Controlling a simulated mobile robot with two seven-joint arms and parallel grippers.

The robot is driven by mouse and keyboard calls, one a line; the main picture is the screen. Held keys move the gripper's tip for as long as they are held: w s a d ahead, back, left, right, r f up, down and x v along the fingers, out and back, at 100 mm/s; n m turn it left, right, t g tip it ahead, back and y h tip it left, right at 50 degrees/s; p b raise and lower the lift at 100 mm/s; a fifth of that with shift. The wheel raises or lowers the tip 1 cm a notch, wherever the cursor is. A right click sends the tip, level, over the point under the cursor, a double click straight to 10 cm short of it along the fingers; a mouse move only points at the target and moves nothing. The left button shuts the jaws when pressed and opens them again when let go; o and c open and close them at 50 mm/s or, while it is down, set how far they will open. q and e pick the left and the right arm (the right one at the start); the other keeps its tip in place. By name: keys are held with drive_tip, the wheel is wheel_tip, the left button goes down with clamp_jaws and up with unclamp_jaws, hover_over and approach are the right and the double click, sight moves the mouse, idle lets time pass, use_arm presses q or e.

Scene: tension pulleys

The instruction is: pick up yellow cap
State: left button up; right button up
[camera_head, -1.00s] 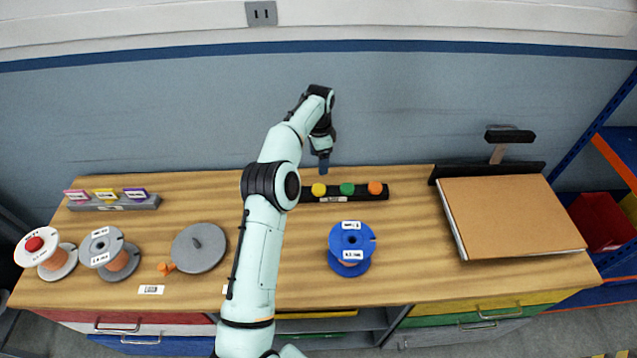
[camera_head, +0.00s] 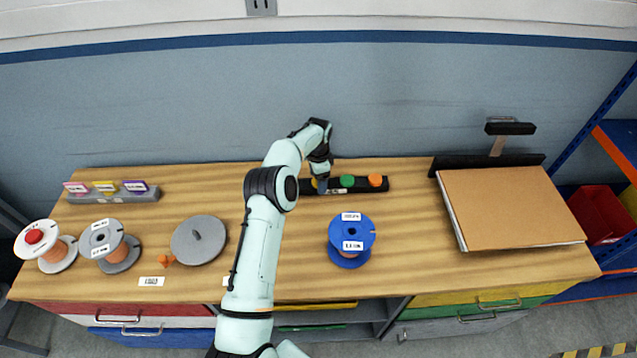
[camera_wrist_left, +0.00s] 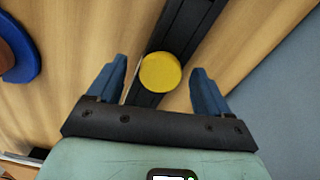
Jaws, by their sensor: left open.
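The yellow cap (camera_wrist_left: 160,72) sits on the black rack between the two blue fingers of my left gripper (camera_wrist_left: 155,85) in the left wrist view. The fingers are open, with a gap on each side of the cap. In the head view my left gripper (camera_head: 322,185) is over the left part of the rack and hides most of the yellow cap (camera_head: 314,183). A green cap (camera_head: 347,181) and an orange cap (camera_head: 375,180) sit to its right on the same black rack (camera_head: 360,190). My right gripper is not in view.
A blue spool (camera_head: 351,240) stands in front of the rack. A cardboard-topped stack (camera_head: 510,208) lies at the right. A grey disc (camera_head: 198,241), a grey spool (camera_head: 108,243) and a white spool (camera_head: 44,245) stand at the left. The wall (camera_head: 200,100) is close behind the rack.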

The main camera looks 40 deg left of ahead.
use_arm(q)
drive_tip(key=shift+w, duration=0.1)
drive_tip(key=c, duration=1.1)
